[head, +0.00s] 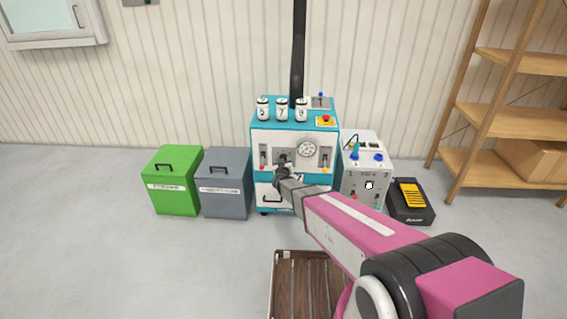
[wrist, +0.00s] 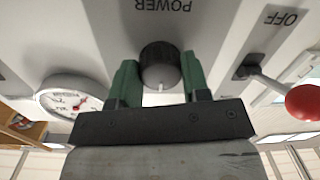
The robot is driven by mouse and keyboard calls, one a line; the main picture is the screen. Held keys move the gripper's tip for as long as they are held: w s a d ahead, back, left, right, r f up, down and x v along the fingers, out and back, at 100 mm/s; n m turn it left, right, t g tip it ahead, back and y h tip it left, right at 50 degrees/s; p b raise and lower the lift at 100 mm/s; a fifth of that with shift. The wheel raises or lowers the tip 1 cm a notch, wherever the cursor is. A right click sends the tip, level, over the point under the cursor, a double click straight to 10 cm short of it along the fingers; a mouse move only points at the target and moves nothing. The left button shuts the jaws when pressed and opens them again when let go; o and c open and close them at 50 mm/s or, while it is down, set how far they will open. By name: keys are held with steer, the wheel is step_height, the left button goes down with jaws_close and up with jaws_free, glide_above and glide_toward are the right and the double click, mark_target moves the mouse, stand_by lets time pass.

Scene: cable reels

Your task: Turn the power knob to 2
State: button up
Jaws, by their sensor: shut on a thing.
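The power knob (wrist: 160,62) is round and dark, with a pale mark on its rim at the lower side of the wrist view. The word POWER is printed upside down above it in that view. The green fingers of my gripper (wrist: 159,70) stand on either side of the knob and are shut on it. In the head view my gripper (head: 282,168) is at the front of the teal and white machine (head: 263,187). The arm and gripper largely hide the knob there. I cannot read any number by the knob.
Beside the knob are a red-tipped lever (wrist: 303,101) marked OFF and a round gauge (wrist: 72,98). Green (head: 177,181) and grey (head: 224,183) bins stand left of the machine. A white box (head: 366,185) stands close on its right. A wooden pallet (head: 298,285) lies in front.

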steer(key=o, duration=0.9)
steer(key=shift+s, duration=0.2)
steer(key=s, duration=1)
steer(key=shift+s+r, duration=0.2)
steer(key=shift+s, duration=0.05)
steer(key=s+d+r+m+g, duration=0.1)
steer(key=s+d+r+g, duration=0.1)
steer(key=s+d+g, duration=0.4)
steer(key=s+d+r+g, duration=0.3)
steer(key=s+d+g, duration=0.2)
steer(key=s+d, duration=0.4)
steer(key=s+d+r+m+g, duration=0.1)
steer(key=s+d+r+g, duration=0.1)
steer(key=s+d+g, duration=0.4)
steer(key=shift+s+d+r+m+g, duration=0.15)
steer(key=shift+s+d, duration=0.4)
steer(key=shift+d, duration=0.1)
steer(key=shift+s+d+r+m+g, duration=0.15)
steer(key=shift+s+d, duration=0.4)
steer(key=shift+d, duration=0.05)
